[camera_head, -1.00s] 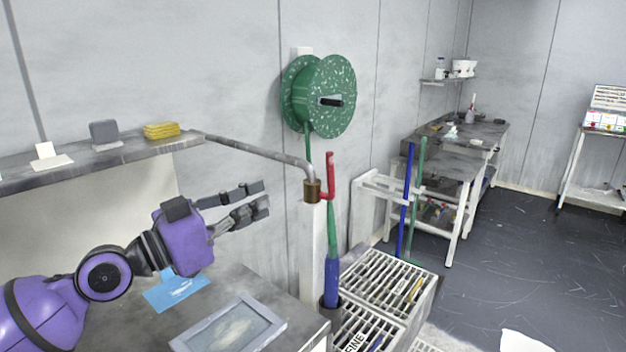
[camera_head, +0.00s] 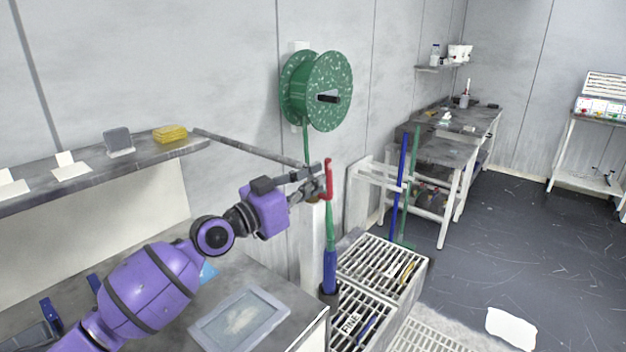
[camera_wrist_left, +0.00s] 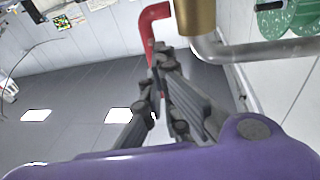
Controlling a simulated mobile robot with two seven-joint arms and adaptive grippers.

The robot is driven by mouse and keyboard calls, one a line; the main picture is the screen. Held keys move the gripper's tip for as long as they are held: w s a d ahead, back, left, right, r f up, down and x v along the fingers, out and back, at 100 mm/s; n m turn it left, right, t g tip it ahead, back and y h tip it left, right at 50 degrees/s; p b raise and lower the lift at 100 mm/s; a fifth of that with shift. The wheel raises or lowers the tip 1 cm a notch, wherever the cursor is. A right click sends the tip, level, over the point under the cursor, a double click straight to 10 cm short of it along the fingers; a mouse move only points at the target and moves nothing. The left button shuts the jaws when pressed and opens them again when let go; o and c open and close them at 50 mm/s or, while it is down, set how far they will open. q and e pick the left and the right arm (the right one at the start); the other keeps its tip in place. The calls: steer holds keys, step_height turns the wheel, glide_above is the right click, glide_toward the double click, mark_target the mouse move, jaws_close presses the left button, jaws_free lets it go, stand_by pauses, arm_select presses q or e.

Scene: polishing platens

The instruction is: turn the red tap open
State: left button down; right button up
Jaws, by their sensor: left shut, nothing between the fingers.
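The red tap lever (camera_head: 328,172) stands at the end of a grey pipe (camera_head: 255,148) that runs from the wall shelf. In the head view, my left gripper (camera_head: 318,183) reaches across the brass valve body and mostly hides it. Its fingertips are beside the red lever. In the left wrist view, the fingers (camera_wrist_left: 163,62) are shut with nothing between them, close against or just beside the lower end of the red lever (camera_wrist_left: 148,28). I cannot tell whether they touch. The brass body (camera_wrist_left: 194,15) is just right of the lever there. My right gripper is not in view.
A green hose reel (camera_head: 325,92) hangs on the wall above the tap. A green and blue tool (camera_head: 330,262) stands below the lever. Slatted racks (camera_head: 385,265) stand to the right. A framed grey panel (camera_head: 240,320) lies on the bench. Open floor is further right.

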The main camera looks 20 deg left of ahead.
arm_select(q)
steer(key=shift+w+d+r+b, duration=0.25)
steer(key=shift+w+r+b, duration=0.2)
steer(key=shift+w+b, duration=0.15)
stand_by(0.4)
